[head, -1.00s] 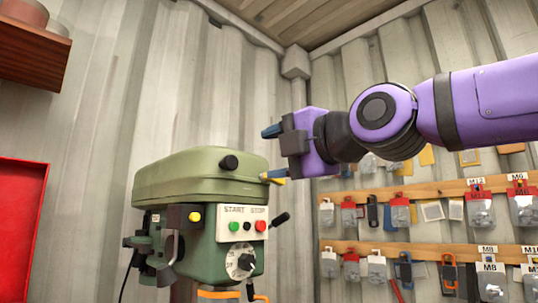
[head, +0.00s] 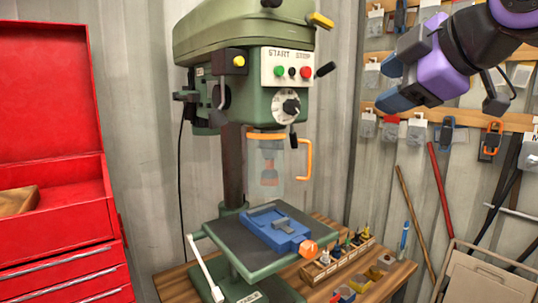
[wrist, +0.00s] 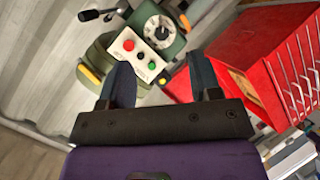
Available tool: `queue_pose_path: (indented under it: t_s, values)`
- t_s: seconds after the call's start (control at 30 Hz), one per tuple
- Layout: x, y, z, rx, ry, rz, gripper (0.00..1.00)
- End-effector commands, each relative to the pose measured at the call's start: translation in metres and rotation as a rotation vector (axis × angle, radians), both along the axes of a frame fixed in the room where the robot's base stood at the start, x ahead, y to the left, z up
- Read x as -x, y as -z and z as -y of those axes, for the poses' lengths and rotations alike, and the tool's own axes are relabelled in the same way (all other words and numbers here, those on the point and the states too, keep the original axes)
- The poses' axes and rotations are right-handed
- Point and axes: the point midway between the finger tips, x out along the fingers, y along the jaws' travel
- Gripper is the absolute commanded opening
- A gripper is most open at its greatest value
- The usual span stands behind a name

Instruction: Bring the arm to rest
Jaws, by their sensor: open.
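My gripper (head: 391,84) is at the upper right of the head view, on my purple arm. It is to the right of the green drill press (head: 232,35) and apart from it. In the wrist view, the two dark blue fingers of my gripper (wrist: 162,85) stand well apart with nothing between them. The drill press head with its start and stop buttons (wrist: 135,50) shows beyond and between the fingers.
A red tool chest (head: 60,230) stands at the left. The drill press table (head: 230,240) holds a blue vise (head: 268,224). A wooden rack of small tools (head: 335,262) sits on the bench. Hanging rails (head: 505,122) line the right wall.

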Motion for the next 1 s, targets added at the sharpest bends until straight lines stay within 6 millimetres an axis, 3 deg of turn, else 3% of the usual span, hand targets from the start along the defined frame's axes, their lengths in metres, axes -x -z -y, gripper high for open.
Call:
queue_pose_path:
  t_s: [0.1,0.3,0.5,0.7,1.0]
  values:
    - [0.017,0.048,0.035,-0.138,0.204,-0.212,0.58]
    - [0.058,0.122,0.084,-0.383,0.604,-0.521,0.58]
    - [0.099,0.175,0.113,-0.572,0.961,-0.709,0.58]
    - [0.118,0.194,0.122,-0.650,1.121,-0.774,0.58]
    - [0.119,0.195,0.122,-0.656,1.130,-0.777,0.58]
